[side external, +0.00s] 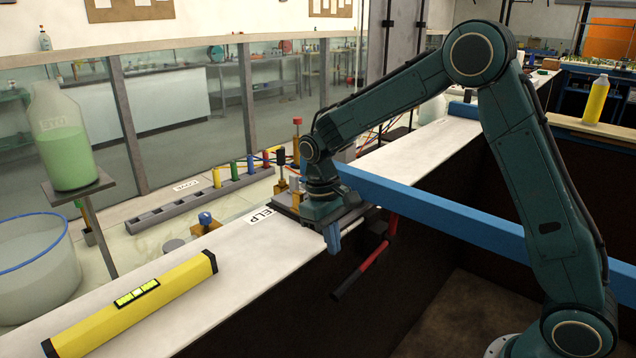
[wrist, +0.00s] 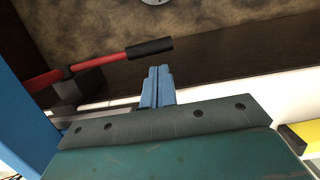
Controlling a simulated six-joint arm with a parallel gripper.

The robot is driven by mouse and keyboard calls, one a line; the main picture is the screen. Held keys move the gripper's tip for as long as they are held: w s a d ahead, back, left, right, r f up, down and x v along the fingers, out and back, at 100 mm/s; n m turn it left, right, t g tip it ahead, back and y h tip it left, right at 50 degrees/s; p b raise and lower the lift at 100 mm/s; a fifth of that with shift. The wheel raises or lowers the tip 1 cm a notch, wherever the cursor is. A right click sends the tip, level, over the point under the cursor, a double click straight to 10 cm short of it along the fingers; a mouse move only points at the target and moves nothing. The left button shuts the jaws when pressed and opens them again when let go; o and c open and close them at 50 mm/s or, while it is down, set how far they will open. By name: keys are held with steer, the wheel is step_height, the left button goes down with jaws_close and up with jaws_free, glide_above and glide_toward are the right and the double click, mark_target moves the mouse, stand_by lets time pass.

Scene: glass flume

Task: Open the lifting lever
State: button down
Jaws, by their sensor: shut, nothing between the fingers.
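The lever is a red bar with a black grip (side external: 349,282). In the side view it hangs from a dark block (side external: 378,228) on the ledge's inner side and slopes down to the left. In the wrist view the red lever (wrist: 100,62) runs from the left edge up to its black grip near the top middle. My gripper (side external: 333,246) has blue fingers, pressed together and empty, pointing down by the ledge edge, left of the lever. In the wrist view my gripper (wrist: 158,72) appears just below the grip, with no clear contact.
A blue beam (side external: 430,212) crosses the dark pit to the right of the lever. A yellow spirit level (side external: 140,305) lies on the white ledge (side external: 250,262). A bottle of green liquid (side external: 63,140) stands on a raised plate at left. The pit below the lever looks free.

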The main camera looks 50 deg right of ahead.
steer(key=shift+w+a+r, duration=0.15)
steer(key=shift+r, duration=0.75)
steer(key=shift+w+a+r, duration=0.1)
steer(key=shift+w+r, duration=0.1)
steer(key=shift+r, duration=0.65)
steer(key=shift+w+a+r, duration=0.15)
steer(key=shift+r, duration=0.75)
steer(key=c, duration=1.2)
jaws_free()
steer(key=shift+s+f+m, duration=0.1)
steer(key=shift+m, duration=0.2)
steer(key=shift+o, duration=0.2)
steer(key=m+t, duration=0.3)
steer(key=m, duration=0.9)
glide_above(346, 283)
step_height(346, 283, down, 2)
steer(key=s+m, duration=0.1)
steer(key=m+t, duration=0.1)
steer(key=m, duration=0.1)
steer(key=s+m, duration=0.1)
steer(key=m, duration=0.1)
steer(key=shift+s+d+f, duration=0.1)
steer(key=shift+s+f, duration=0.25)
steer(key=shift+f, duration=0.1)
steer(key=shift+w+f, duration=0.45)
steer(key=shift+f, duration=1.75)
steer(key=shift+w+f, duration=0.45)
steer(key=shift+f, duration=1.8)
steer(key=shift+w+f, duration=0.45)
steer(key=shift+f, duration=1.75)
